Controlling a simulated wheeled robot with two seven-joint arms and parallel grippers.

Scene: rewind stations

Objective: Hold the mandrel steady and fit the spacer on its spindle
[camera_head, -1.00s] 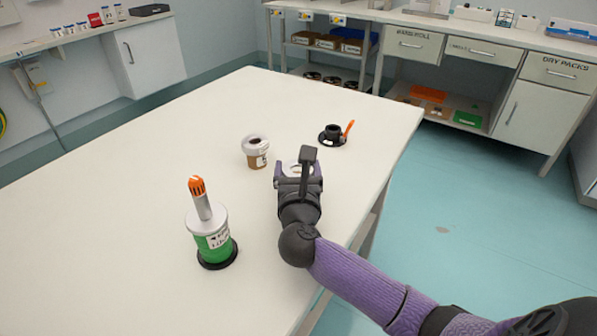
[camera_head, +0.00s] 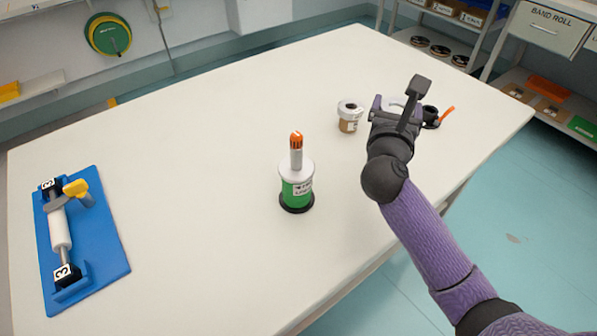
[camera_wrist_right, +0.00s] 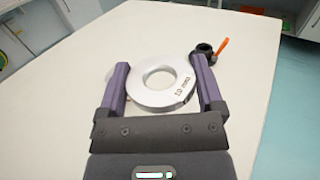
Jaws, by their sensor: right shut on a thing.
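A light grey ring (camera_wrist_right: 157,81), the spacer, is between the fingers of my right gripper (camera_wrist_right: 161,82), which is shut on it. It lies flat, with its hole and "mm" lettering visible. In the head view my right gripper (camera_head: 397,110) hides most of it, over the table's right part. An upright piece with a green labelled band (camera_head: 297,192), probably the mandrel, stands on a black foot to the gripper's lower left. A grey post (camera_head: 296,158) with an orange slotted tip (camera_head: 296,140) rises from its white top; nothing is around the post. My left gripper is out of view.
A white-topped brown container (camera_head: 350,117) stands just left of my right gripper. A black piece with an orange lever (camera_head: 432,116) is just right of it. A blue fixture (camera_head: 110,245) holding a white roller lies at far left. The table (camera_head: 200,230) between is clear.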

